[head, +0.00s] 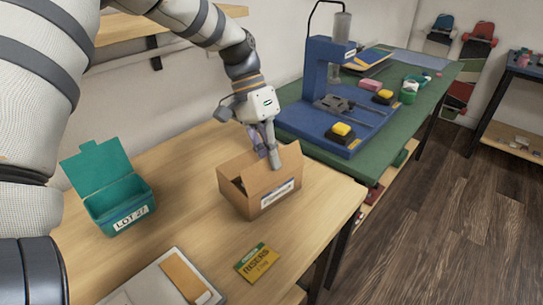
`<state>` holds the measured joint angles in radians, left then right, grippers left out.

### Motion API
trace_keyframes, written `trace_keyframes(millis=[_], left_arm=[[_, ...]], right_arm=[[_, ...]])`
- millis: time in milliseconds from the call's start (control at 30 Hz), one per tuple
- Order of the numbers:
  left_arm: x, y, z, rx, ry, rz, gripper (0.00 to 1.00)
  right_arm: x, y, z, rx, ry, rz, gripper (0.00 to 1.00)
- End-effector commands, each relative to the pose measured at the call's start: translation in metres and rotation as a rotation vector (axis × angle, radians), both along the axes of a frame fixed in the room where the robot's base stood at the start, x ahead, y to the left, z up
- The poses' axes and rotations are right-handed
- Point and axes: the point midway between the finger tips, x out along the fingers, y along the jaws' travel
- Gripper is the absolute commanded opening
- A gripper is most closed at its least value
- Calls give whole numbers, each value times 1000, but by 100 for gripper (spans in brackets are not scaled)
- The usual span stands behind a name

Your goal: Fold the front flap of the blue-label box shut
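The blue-label box (258,201) is a brown cardboard box on the wooden table. A white label with blue on it (277,193) is on its front side. A dark gap shows at the top's left end. My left gripper (270,159) points down at the box top, its fingertips at or just above the flap. I cannot tell whether they touch, or how far apart the fingers are. My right gripper is out of view.
A teal box marked LOT 27 (119,215) stands with its lid up at the left. A yellow-and-green RISERS packet (257,262) and a pale tray (143,290) lie in front. A blue press (327,100) stands on the green bench behind. Bare table lies between the boxes.

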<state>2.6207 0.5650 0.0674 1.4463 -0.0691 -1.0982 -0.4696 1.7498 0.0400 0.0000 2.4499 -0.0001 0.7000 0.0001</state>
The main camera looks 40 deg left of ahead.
Motion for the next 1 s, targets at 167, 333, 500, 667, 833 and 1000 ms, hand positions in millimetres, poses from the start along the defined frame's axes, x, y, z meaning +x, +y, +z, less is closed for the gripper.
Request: trace_keyframes(millis=[167,333,500,667,833,1000], left_arm=[[1,2,-3,-35,9,1,0],[2,7,-8,-127,31,5,0],[3,12,-15,-253,59,5,0],[4,17,-20,-369,82,5,0],[4,21,-23,-473,102,4,0],[5,22,-24,-548,114,2,0]], right_arm=[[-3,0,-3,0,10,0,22],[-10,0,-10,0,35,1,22],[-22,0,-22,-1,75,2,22],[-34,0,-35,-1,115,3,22],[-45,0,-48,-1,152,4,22],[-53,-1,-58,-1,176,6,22]])
